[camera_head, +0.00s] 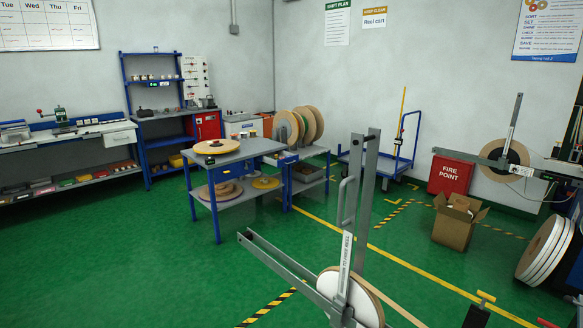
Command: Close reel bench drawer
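A grey-topped bench with blue legs (262,147) stands left of the middle, with flat reels (216,146) on its top and more reels (222,189) on its lower shelf. I take it as the reel bench. A small blue front with a pale label (287,161) shows under its right end and may be the drawer. It is too small to tell how far the drawer stands out. Upright reels (307,124) stand on a grey surface just behind. My gripper is not in view.
A grey metal payoff frame with a white reel (350,298) stands close in front. A cardboard box (455,220) and a red fire point box (450,175) are at right. A workbench (70,135) lines the left wall. The green floor (130,260) at front left is clear.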

